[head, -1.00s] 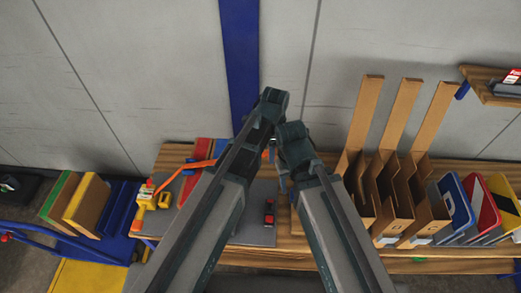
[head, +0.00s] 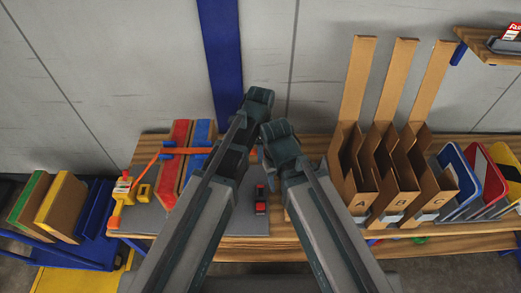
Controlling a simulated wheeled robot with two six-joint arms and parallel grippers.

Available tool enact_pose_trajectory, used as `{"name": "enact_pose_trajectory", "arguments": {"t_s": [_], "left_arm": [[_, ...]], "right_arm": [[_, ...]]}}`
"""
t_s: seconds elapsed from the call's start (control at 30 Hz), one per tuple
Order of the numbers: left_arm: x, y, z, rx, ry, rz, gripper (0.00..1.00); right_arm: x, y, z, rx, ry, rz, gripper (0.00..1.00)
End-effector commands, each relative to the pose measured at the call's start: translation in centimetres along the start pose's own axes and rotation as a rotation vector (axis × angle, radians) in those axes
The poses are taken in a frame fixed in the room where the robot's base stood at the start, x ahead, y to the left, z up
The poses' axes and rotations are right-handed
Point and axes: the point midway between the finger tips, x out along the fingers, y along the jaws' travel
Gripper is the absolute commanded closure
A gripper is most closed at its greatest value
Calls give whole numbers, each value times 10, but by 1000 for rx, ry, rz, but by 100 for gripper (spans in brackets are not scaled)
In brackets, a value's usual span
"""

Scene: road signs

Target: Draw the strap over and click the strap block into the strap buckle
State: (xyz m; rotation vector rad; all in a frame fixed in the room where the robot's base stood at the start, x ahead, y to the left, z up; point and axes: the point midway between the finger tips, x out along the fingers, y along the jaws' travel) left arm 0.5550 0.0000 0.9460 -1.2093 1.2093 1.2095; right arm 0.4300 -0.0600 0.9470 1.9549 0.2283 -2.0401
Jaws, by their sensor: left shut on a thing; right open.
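An orange strap (head: 187,150) runs from a yellow and orange strap fitting (head: 122,190) at the mat's left edge, up and then across a red panel (head: 178,140) and a blue panel (head: 201,135). It passes behind my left arm. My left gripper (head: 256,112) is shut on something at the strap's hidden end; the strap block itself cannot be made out. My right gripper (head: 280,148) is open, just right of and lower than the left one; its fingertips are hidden. A small black and red piece (head: 261,200), possibly the strap buckle, sits on the grey mat (head: 250,224) between my arms.
Brown folders (head: 361,204) marked A, B and C stand to the right, with road signs (head: 460,178) beyond them. A shelf (head: 488,44) hangs at upper right. A blue cart (head: 96,212) with boards (head: 62,205) stands left. The grey wall is behind.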

Motion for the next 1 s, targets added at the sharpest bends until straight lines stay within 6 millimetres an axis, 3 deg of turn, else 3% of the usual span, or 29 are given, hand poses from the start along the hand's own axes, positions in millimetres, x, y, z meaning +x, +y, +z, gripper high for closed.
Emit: {"name": "enact_pose_trajectory", "arguments": {"t_s": [0.03, 1.0], "left_arm": [[14, 0, 0, 0, 0, 0, 81], [143, 0, 0, 0, 0, 0, 81]], "right_arm": [[14, -1, -1, 0, 0, 0, 50], [142, -14, -8, 0, 0, 0, 50]]}}
